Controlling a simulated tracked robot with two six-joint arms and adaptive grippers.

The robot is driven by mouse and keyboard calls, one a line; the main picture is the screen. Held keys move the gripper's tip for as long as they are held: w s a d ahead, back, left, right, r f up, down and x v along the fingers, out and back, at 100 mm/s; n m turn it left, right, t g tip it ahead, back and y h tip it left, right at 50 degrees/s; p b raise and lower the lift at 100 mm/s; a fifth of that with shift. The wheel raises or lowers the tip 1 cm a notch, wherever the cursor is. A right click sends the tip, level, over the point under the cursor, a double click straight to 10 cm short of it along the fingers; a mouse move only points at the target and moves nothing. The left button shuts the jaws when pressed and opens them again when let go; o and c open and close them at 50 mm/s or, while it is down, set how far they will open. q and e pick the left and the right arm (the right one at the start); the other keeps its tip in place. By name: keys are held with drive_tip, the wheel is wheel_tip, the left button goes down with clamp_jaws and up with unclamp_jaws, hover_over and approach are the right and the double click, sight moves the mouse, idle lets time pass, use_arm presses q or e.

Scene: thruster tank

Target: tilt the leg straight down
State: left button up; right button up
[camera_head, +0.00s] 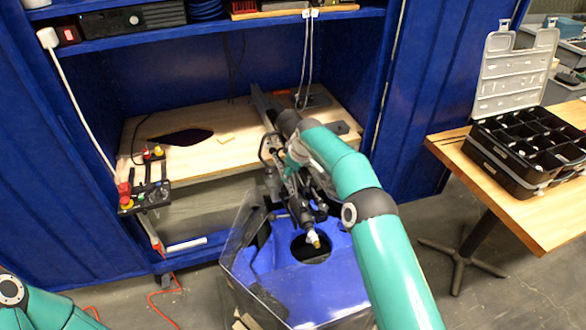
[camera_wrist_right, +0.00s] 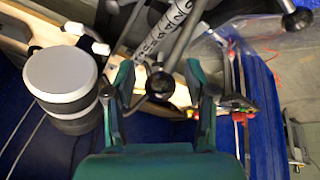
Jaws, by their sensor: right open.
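The dark leg (camera_head: 303,208) slants down and right over the blue tank (camera_head: 300,284), its brass-coloured tip near the round opening. A lettered shaft (camera_wrist_right: 166,38) and a black ball-ended lever (camera_wrist_right: 160,84) show in the wrist view. My right gripper (camera_wrist_right: 164,76) is open, with the lever's end between its fingers; I cannot tell whether they touch. In the head view my right gripper (camera_head: 298,163) is at the upper part of the leg, partly hidden by my arm. My left gripper is out of view; only part of my left arm shows at the lower left.
A wooden bench (camera_head: 190,108) in a blue cabinet stands behind the tank. A small control box (camera_head: 147,190) with a red button is at its left front. A black compartment case (camera_head: 530,145) lies open on the right table. Cables hang nearby.

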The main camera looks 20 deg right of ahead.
drive_tip(key=shift+c, duration=0.2)
clamp_jaws()
drive_tip(key=shift+d, duration=0.1)
drive_tip(key=shift+b, duration=0.3)
drive_tip(key=shift+r+b, duration=0.15)
drive_tip(key=shift+b, duration=0.2)
